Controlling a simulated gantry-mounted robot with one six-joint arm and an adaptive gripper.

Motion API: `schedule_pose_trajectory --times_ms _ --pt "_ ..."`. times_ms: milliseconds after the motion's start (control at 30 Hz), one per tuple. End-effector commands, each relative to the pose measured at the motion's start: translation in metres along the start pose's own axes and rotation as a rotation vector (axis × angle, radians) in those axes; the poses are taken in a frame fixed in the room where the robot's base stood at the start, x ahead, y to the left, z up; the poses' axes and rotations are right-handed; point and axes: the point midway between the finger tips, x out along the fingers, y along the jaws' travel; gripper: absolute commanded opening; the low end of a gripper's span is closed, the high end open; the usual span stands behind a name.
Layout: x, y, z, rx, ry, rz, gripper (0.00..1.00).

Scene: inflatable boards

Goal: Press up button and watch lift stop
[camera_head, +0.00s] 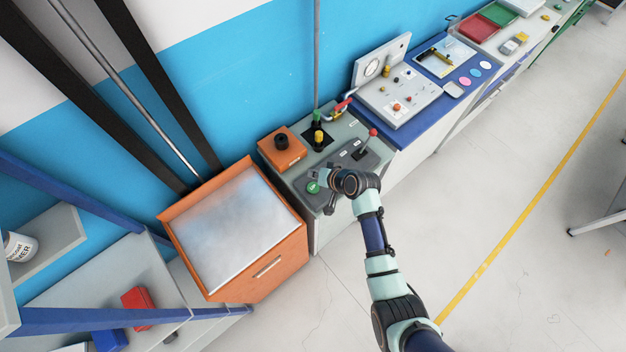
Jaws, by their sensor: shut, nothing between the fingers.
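A round green button (313,187) sits on the dark control panel near the left front corner of the grey cabinet (330,231). Its label is too small to read, so I cannot tell up from down. My gripper (325,205) is shut and empty, just right of the green button. I cannot tell whether it touches the button. My wrist hides part of the panel. An orange box with a pale, cloudy top (268,267) stands left of the cabinet, below dark vertical rails. It may be the lift; its motion cannot be judged from one frame.
Behind are an orange box with a black knob (282,148) and a red-handled valve (340,107) by a vertical pipe. A blue bench (433,99) with another panel is right. Open floor lies in front.

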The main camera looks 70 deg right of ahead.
Motion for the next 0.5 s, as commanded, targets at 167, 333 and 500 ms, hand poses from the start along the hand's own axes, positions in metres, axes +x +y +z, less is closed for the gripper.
schedule_pose_trajectory --times_ms 167,333,500 --pt "0.024 0.018 0.018 0.000 0.000 0.000 0.00" --pt "0.040 0.029 0.029 0.000 0.000 0.000 0.00" --pt "0.048 0.034 0.035 0.000 0.000 -0.001 0.00"
